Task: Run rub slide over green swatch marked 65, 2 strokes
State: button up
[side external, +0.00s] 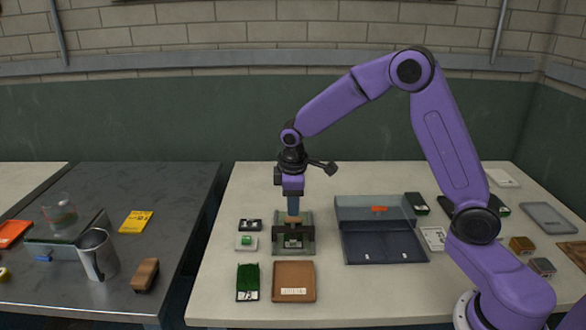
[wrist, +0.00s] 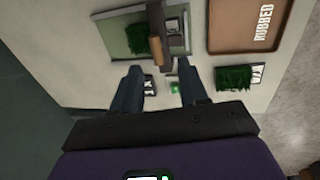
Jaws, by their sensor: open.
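The rub slide is a dark block with a wooden handle (wrist: 156,51), standing across a flat rig (side external: 306,217) in the side external view. A green turf swatch (wrist: 121,39) lies on the rig beside the slide in the wrist view; no number on it is legible. Another green swatch (side external: 248,277) with a white label lies at the table's front left, and also shows in the wrist view (wrist: 233,79); its number is too small to read. My gripper (wrist: 159,72) is open, pointing down over the slide, its fingertips either side of the handle's near end. Contact cannot be told.
A brown tray (side external: 293,270) marked RUBBED stands in front of the rig. Two small items, one black (side external: 250,225) and one white with green (side external: 246,242), lie left of it. A clear-walled dark bin (side external: 385,250) stands to the right. The front table edge is clear.

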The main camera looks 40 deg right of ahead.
notch_tip(320, 180, up, 12)
jog(key=s+a, duration=0.1)
jog(key=shift+s+a+f, duration=0.2)
jog(key=shift+s+a, duration=0.15)
jog(key=s+a+f+n+y, duration=0.1)
jog(key=s+a, duration=0.2)
jog(key=s, duration=0.5)
jog(key=s+a+f+n, duration=0.1)
jog(key=s+a, duration=0.2)
jog(key=s, duration=0.5)
jog(key=s+d+f, duration=0.2)
jog(key=s, duration=0.6)
jog(key=s+d+f+n+g+y, duration=0.1)
jog(key=s+f, duration=0.1)
jog(key=s, duration=0.6)
jog(key=shift+s+d+n, duration=0.2)
jog(key=shift+d+n, duration=0.1)
jog(key=shift+d, duration=0.05)
